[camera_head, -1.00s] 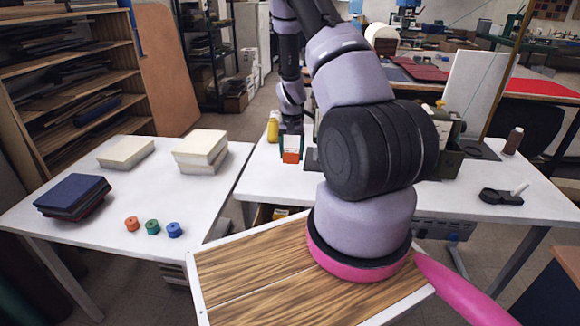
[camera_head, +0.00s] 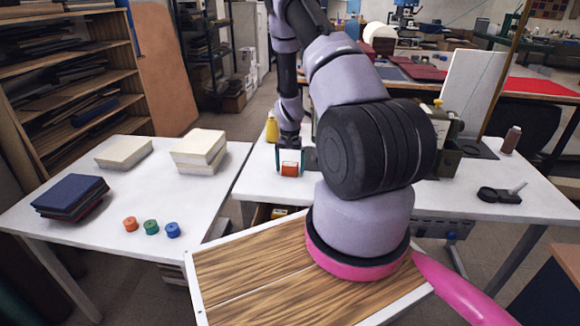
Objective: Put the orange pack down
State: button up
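The orange pack (camera_head: 290,170) is small and boxy. It stands at the near left part of the white table in the middle. My gripper (camera_head: 290,167) points down over it, with a dark green finger on each side of the pack. The fingers are spread, and a narrow gap shows between each finger and the pack. The pack's underside seems to rest on the tabletop, though contact is hard to see at this size.
A yellow bottle (camera_head: 272,127) stands just behind my gripper. A left table (camera_head: 110,235) holds pale blocks (camera_head: 199,148), dark blue covers (camera_head: 71,195) and three small spools (camera_head: 151,227). A black holder (camera_head: 499,195) and brown bottle (camera_head: 511,140) stand at the right.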

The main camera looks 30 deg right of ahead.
notch_tip(320, 180, up, 12)
notch_tip(320, 180, up, 12)
jog(key=r+t, duration=0.1)
send_over(290, 164)
jog(key=a, duration=0.4)
jog(key=s+a+r+t+y, duration=0.1)
jog(key=s+a+r, duration=0.15)
jog(key=r, duration=0.35)
jog(key=s+a+r+t, duration=0.1)
jog(key=s+a+r, duration=0.1)
jog(key=s+r, duration=0.3)
jog(key=s+a+r+n+t, duration=0.1)
jog(key=s+a+r, duration=0.1)
jog(key=s+r, duration=0.3)
jog(key=s+a+r+t, duration=0.1)
jog(key=s+a+r, duration=0.2)
jog(key=s+r, duration=0.2)
jog(key=s+a+r+n+t+y, duration=0.1)
jog(key=s+r, duration=0.3)
jog(key=s, duration=0.5)
jog(key=shift+s+a+r+n+t, duration=0.35)
jog(key=shift+a+t, duration=0.25)
jog(key=shift+a, duration=0.25)
